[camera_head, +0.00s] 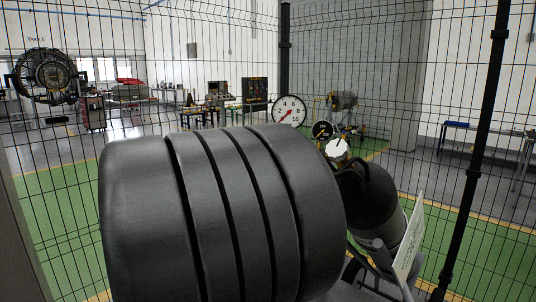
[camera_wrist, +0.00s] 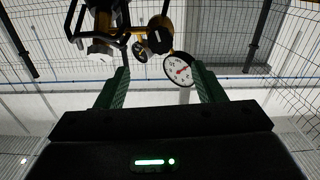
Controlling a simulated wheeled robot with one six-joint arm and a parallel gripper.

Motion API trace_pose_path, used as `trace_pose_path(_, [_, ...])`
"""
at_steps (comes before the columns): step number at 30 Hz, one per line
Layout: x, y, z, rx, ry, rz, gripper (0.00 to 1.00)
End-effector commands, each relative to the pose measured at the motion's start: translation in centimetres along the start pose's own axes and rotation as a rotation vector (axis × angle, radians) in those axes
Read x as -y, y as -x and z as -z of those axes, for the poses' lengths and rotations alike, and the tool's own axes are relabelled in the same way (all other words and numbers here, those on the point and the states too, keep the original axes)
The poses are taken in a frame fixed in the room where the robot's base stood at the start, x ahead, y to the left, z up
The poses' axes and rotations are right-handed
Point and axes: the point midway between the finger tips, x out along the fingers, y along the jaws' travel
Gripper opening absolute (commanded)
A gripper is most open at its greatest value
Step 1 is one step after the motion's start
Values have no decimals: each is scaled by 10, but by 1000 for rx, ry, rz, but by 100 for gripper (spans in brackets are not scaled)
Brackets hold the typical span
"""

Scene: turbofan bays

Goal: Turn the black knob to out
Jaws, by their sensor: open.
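A wire mesh fence (camera_head: 465,190) with dark posts stands behind. A tilted white plate (camera_head: 408,240) is at the right. Green floor and workbenches lie beyond the fence.

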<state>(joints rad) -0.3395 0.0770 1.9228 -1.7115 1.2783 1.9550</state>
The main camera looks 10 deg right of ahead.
Motion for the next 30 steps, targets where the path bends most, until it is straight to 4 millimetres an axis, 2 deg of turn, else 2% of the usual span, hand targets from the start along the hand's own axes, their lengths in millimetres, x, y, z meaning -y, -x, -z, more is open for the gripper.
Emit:
trace_pose_path(5, [0, -15, 1, 0, 2, -4, 63])
trace_pose_path(24, [-2, -112, 0, 3, 4, -5, 63])
trace_pose_path(30, [-1, -131, 0, 3, 4, -3, 63])
